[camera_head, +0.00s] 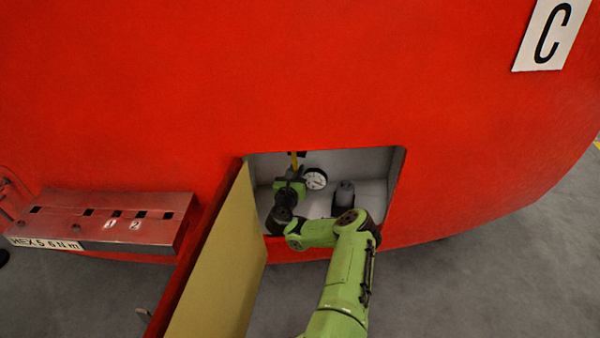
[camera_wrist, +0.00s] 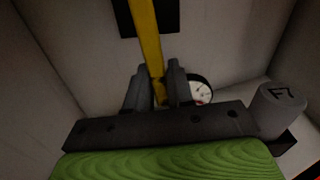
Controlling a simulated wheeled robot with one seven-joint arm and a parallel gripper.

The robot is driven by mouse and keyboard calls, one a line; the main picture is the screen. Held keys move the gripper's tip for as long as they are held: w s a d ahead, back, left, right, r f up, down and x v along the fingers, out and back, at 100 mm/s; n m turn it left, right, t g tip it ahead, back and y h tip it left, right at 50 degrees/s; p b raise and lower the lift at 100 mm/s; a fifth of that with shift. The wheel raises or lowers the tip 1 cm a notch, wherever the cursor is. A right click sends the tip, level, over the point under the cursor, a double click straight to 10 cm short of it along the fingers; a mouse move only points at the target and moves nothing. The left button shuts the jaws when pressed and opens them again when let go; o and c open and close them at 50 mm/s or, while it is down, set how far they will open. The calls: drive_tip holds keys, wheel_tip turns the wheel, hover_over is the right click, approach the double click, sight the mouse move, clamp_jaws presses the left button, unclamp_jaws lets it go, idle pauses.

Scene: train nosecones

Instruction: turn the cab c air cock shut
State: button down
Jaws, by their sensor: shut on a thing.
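In the wrist view the yellow handle (camera_wrist: 146,40) runs up from between the fingers of my gripper (camera_wrist: 158,85) to a dark block (camera_wrist: 168,14) on the back wall. The handle hangs close to vertical, tilted slightly. My gripper is shut on its lower end. The fingers hide part of that end.
A round white gauge (camera_head: 316,179) sits right of my gripper, close to the fingers. A grey cylinder (camera_head: 345,192) stands further right. The open hatch door (camera_head: 218,265) borders the recess on the left. A red tool rack (camera_head: 125,218) is outside, further left.

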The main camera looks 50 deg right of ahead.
drive_tip(key=shift+w+a+f+m, duration=0.15)
drive_tip(key=shift+w+m, duration=0.1)
drive_tip(key=shift+m, duration=0.25)
drive_tip(key=c, duration=1.1)
unclamp_jaws()
drive_tip(key=b+v, duration=0.8)
drive_tip(key=v, duration=0.7)
drive_tip(key=shift+s+a+b, duration=0.15)
drive_tip(key=shift+a+b, duration=0.2)
